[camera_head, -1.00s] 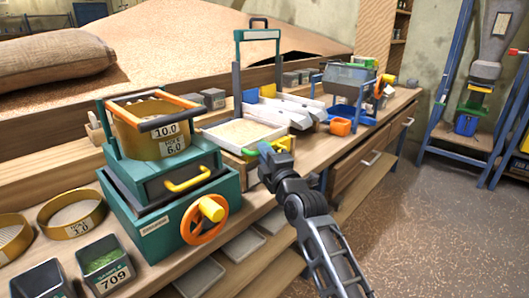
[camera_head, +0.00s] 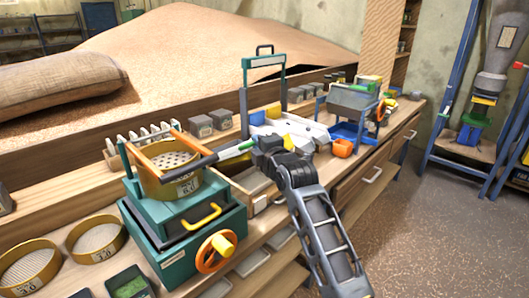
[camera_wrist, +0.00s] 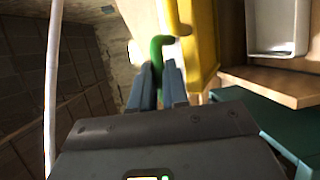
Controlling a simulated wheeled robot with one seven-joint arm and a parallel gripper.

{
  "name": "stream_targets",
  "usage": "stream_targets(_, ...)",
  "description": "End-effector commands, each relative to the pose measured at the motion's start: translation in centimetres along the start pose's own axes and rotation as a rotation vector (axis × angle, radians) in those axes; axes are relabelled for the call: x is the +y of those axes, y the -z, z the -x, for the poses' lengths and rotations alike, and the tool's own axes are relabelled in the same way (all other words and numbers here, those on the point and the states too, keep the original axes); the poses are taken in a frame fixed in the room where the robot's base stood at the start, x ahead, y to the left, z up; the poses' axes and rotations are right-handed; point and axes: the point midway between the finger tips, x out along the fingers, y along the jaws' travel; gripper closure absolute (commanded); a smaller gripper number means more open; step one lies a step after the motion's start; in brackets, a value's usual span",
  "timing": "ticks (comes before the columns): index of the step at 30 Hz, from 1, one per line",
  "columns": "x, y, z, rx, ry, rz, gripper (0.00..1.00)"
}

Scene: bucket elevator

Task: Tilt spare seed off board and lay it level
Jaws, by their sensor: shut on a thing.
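My gripper (camera_head: 250,147) is over the front of the bench, just right of the sieve machine. In the wrist view its two fingers (camera_wrist: 160,88) are closed on a green handle (camera_wrist: 158,50). This handle meets a yellow piece (camera_wrist: 200,30) that stands steeply in that view. I cannot make out any single seed or the board's exact tilt.
The teal sieve machine (camera_head: 182,222) with its orange crank (camera_head: 213,250) stands close on the left. A teal upright frame (camera_head: 245,88) rises behind. Open floor (camera_head: 440,225) lies right of the bench.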

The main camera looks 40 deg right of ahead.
Motion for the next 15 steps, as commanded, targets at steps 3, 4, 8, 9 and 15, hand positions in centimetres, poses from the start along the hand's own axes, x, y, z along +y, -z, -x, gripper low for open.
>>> stream_targets(3, 1.7, 0.4, -0.6, 0.002, -0.008, 0.002, 1.00)
stream_targets(4, 1.9, 0.4, -0.8, 0.001, -0.009, 0.002, 1.00)
stream_targets(8, 2.6, 0.6, -1.2, 0.001, -0.008, 0.003, 1.00)
stream_targets(9, 2.7, 0.6, -1.3, 0.001, -0.008, 0.003, 1.00)
stream_targets(15, 3.3, 0.8, -1.6, 0.002, -0.014, 0.002, 1.00)
